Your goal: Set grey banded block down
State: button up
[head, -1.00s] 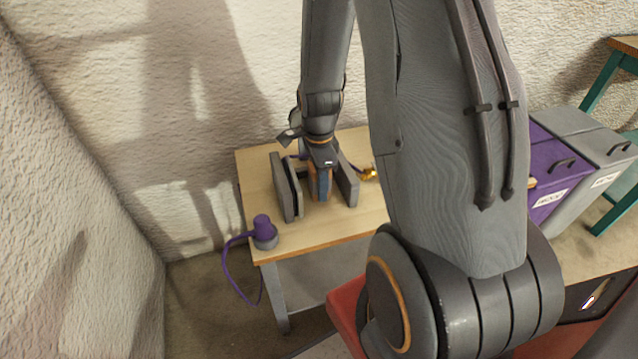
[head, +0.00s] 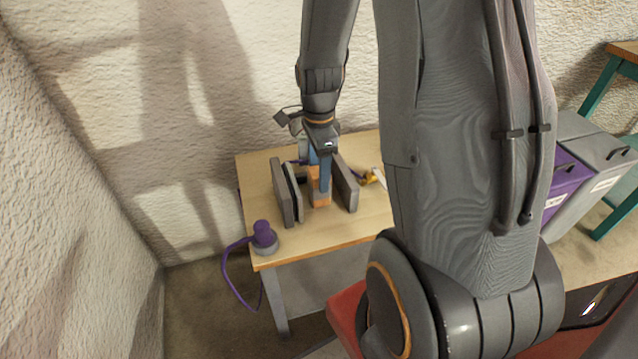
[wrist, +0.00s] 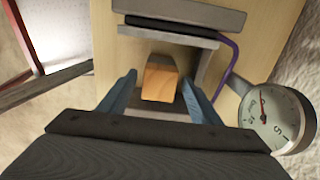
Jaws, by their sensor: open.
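My gripper (head: 320,165) is over the small table, pointing down, with blue fingers. In the wrist view the fingers (wrist: 160,88) are apart, with a gap on both sides of an orange-brown wooden block (wrist: 160,82). That block (head: 320,192) appears to stand on the table in the head view, partly hidden by a finger. Left of it stands a grey slab pair with a black band between (head: 284,195); this pair also shows at the top of the wrist view (wrist: 185,12). I cannot tell which piece is the grey banded block.
A purple knob-like item with a cord (head: 263,236) sits at the table's (head: 325,229) front left corner. A yellow item (head: 370,177) lies right of the slabs. A round dial (wrist: 278,118) is close by the right finger. Purple and grey bins (head: 588,165) stand further right.

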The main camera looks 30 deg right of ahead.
notch_tip(320, 180, up, 6)
jog(key=shift+s+f, duration=0.1)
jog(key=shift+f, duration=0.15)
jog(key=s+a+r+n, duration=0.2)
jog(key=s+r+n, duration=0.1)
jog(key=s+n, duration=0.4)
jog(key=s+a+r+n, duration=0.2)
jog(key=s+n, duration=0.4)
jog(key=n, duration=0.5)
jog(key=shift+s+a+r, duration=0.35)
jog(key=shift+a+r, duration=0.05)
jog(key=shift+r, duration=0.25)
jog(key=a+r+n+p, duration=0.2)
jog(key=a+r+p, duration=0.1)
jog(key=a+p, duration=0.2)
jog(key=shift+a, duration=0.4)
jog(key=shift+r, duration=0.1)
